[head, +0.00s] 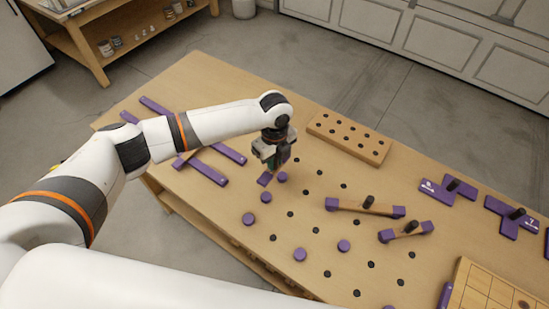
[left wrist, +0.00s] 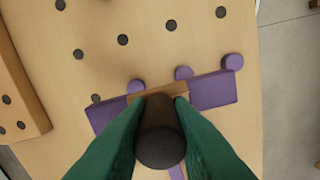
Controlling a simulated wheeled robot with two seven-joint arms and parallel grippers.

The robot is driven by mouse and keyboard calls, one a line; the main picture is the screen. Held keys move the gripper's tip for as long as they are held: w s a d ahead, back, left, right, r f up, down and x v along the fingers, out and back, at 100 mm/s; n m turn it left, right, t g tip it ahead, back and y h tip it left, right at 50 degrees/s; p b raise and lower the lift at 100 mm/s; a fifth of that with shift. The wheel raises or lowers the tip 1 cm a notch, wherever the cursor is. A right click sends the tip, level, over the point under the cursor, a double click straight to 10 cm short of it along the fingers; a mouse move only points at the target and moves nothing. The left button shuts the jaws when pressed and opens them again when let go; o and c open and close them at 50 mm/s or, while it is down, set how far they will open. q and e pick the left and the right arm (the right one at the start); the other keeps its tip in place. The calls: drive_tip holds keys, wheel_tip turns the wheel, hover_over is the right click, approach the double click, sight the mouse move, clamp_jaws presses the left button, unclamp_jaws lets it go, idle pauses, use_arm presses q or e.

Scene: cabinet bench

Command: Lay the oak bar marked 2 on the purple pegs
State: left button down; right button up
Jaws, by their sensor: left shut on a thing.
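My left gripper (head: 272,166) is shut on the dark upright knob (left wrist: 160,145) of a bar with an oak middle (left wrist: 157,91) and purple ends (left wrist: 213,90). No number on it is readable. In the head view one purple end (head: 265,180) shows below the gripper; the rest is hidden. In the left wrist view, round purple pegs (left wrist: 183,73) stand in a row right along the bar's far edge; I cannot tell whether it touches them. In the head view purple pegs (head: 265,197) also stand beside and nearer than the gripper. My right gripper is not in view.
Two other oak bars with purple ends and dark knobs (head: 362,207) (head: 405,232) lie to the right. Purple pieces (head: 437,190) lie farther right, and purple strips (head: 205,171) lie under my arm. A block with holes (head: 348,137) sits at the back. Dark holes dot the bench.

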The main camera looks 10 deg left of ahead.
use_arm(q)
drive_tip(key=shift+f, duration=0.1)
drive_tip(key=shift+f+b, duration=2.1)
drive_tip(key=shift+f, duration=1.45)
drive_tip(key=shift+f+p, duration=0.3)
drive_tip(key=shift+f, duration=0.1)
drive_tip(key=shift+f, duration=0.1)
drive_tip(key=shift+f, duration=0.35)
drive_tip(key=shift+f+b, duration=0.2)
drive_tip(key=shift+b, duration=0.1)
